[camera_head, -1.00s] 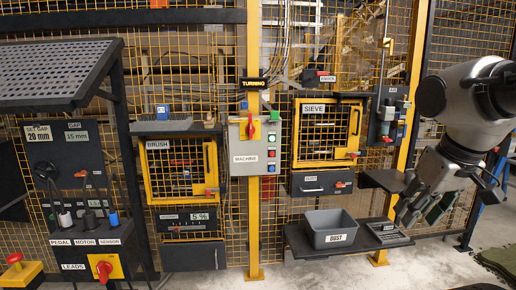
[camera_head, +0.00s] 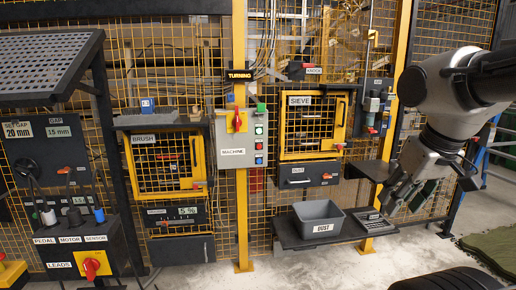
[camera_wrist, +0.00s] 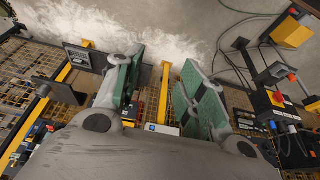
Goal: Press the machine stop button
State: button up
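The grey machine box (camera_head: 232,158), labelled MACHINE, is fixed to the yellow post in the head view. It carries a red rotary switch on yellow (camera_head: 237,120) and a column of small buttons on its right side. My gripper (camera_head: 398,192) is at the right, well apart from the box and pointing down. In the wrist view its two green-padded fingers (camera_wrist: 160,72) stand wide apart with nothing between them.
A grey DUST bin (camera_head: 320,226) stands on a black shelf right of the post, with a keypad-like device (camera_head: 373,222) beside it. The SIEVE (camera_head: 313,128) and BRUSH (camera_head: 166,163) cages flank the box. A console with levers (camera_head: 80,240) is at left. Turf (camera_head: 492,246) lies at right.

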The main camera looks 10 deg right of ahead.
grip_shut()
dwell(1.4)
